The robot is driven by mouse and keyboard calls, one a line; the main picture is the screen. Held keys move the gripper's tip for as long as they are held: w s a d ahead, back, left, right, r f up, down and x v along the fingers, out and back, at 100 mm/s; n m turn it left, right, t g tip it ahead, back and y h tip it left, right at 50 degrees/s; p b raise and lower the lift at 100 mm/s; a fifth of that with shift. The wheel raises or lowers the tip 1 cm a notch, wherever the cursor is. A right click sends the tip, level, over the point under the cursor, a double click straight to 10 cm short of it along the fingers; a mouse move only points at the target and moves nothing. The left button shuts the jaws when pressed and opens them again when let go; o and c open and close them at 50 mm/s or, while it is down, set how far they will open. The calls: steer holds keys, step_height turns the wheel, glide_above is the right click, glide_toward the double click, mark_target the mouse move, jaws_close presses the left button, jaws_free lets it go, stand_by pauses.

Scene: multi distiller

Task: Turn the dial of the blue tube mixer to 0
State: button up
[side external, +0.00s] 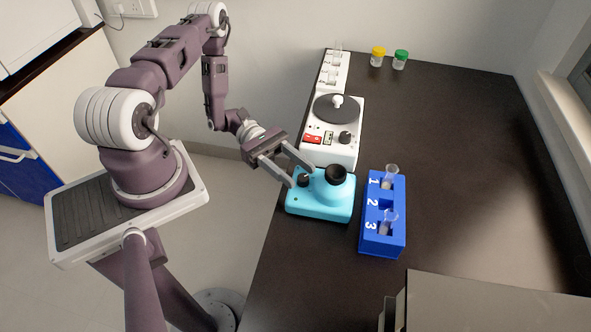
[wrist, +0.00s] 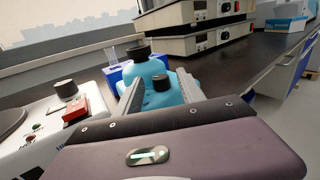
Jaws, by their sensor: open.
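The blue tube mixer (side external: 325,205) is a light-blue box near the front left edge of the dark table, with a black round cup (side external: 336,175) on top and a small black dial (side external: 303,181) at its left. In the wrist view the mixer (wrist: 182,89) lies straight ahead, its dial (wrist: 161,83) showing between my fingers. My gripper (side external: 301,176) is open, with one finger on each side of the dial. I cannot tell whether the fingers touch it. The dial's markings are too small to read.
A white stirrer (side external: 347,152) with a red switch stands just behind the mixer. A blue tube rack (side external: 381,243) with clear tubes stands close on its right. Yellow-capped (side external: 378,56) and green-capped (side external: 400,59) jars are at the back.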

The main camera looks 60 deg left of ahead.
steer(key=shift+d, duration=0.2)
jaws_close()
steer(key=shift+t, duration=0.3)
steer(key=n+t, duration=0.1)
steer(key=n+t+y, duration=0.1)
steer(key=t, duration=0.1)
steer(key=n+t+y, duration=0.1)
steer(key=t, duration=0.1)
steer(key=shift+s+d+n, duration=0.1)
steer(key=shift+s+n, duration=0.25)
steer(key=shift+n, duration=0.05)
steer(key=shift+s+d+n+t+y, duration=0.15)
steer(key=shift+n+t+y, duration=0.8)
steer(key=shift+t, duration=0.2)
steer(key=shift+s+d+n+t+y, duration=0.1)
steer(key=shift+s+n+t+y, duration=0.05)
steer(key=shift+n+t+y, duration=0.9)
